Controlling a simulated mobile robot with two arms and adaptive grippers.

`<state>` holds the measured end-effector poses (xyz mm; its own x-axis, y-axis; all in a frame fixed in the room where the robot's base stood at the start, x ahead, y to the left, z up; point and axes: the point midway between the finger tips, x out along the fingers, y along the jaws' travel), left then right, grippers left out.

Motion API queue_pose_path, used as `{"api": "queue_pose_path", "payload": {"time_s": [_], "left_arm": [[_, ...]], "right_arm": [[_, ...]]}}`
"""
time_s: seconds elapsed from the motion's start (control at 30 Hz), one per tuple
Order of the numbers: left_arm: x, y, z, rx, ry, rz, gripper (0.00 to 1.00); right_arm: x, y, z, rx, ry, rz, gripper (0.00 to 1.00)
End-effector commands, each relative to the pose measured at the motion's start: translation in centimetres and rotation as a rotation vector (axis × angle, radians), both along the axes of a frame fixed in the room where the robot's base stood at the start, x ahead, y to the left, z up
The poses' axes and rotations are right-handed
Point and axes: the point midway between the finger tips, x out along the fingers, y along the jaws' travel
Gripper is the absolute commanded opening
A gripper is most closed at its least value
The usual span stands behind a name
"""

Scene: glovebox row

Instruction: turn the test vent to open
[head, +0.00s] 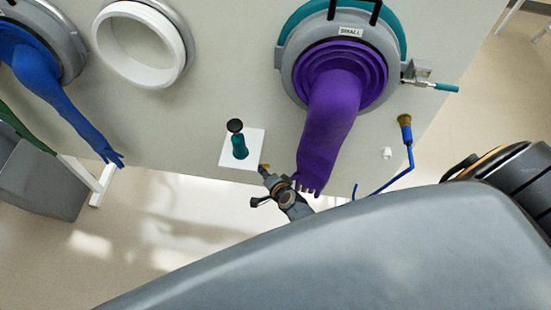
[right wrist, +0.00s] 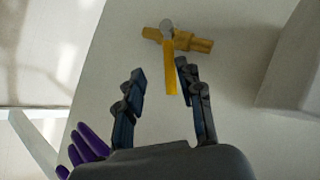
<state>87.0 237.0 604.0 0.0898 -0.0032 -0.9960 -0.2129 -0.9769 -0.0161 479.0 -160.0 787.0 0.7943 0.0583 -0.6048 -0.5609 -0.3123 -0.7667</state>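The yellow valve with a lever, which I take as the test vent, is on the pale panel in the right wrist view (right wrist: 203,45). Its body lies crosswise with a grey round cap above, and its flat yellow lever (right wrist: 170,75) points down toward my gripper, roughly square to the body. My right gripper (right wrist: 160,78) is open, with the lever between its fingers, nearer the right finger; contact cannot be told. In the head view my right gripper (head: 262,185) is by the panel's lower edge, and only a small yellow bit (head: 264,167) of the valve shows. My left gripper is not in view.
A purple glove (head: 330,125) hangs close beside my right gripper; its fingers show in the right wrist view (right wrist: 88,145). A teal fitting with a black knob (head: 239,148) stands on a white plate nearby. A blue glove (head: 55,85) hangs left.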

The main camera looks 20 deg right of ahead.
Motion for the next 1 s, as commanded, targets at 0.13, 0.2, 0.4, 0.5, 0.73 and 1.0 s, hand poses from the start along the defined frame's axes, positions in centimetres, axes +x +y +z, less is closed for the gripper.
{"api": "queue_pose_path", "payload": {"time_s": [0.13,0.2,0.4,0.5,0.73,1.0], "left_arm": [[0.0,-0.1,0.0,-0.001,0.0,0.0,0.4],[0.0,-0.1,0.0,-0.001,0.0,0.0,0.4],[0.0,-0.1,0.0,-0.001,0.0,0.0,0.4],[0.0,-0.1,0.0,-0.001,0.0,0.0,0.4],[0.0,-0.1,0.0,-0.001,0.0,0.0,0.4],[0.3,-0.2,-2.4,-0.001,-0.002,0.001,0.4]], "right_arm": [[-3.8,-0.4,0.0,-0.003,0.001,0.003,0.36],[-5.2,-0.4,0.0,-0.002,0.0,0.003,0.36],[-7.9,-0.6,0.1,-0.001,-0.001,0.001,0.36],[-8.5,-0.6,0.1,0.0,-0.003,0.001,0.36],[-8.7,-0.6,0.1,0.0,-0.002,0.0,0.36],[-10.7,-0.2,-4.5,-0.077,0.053,0.104,0.0]]}}
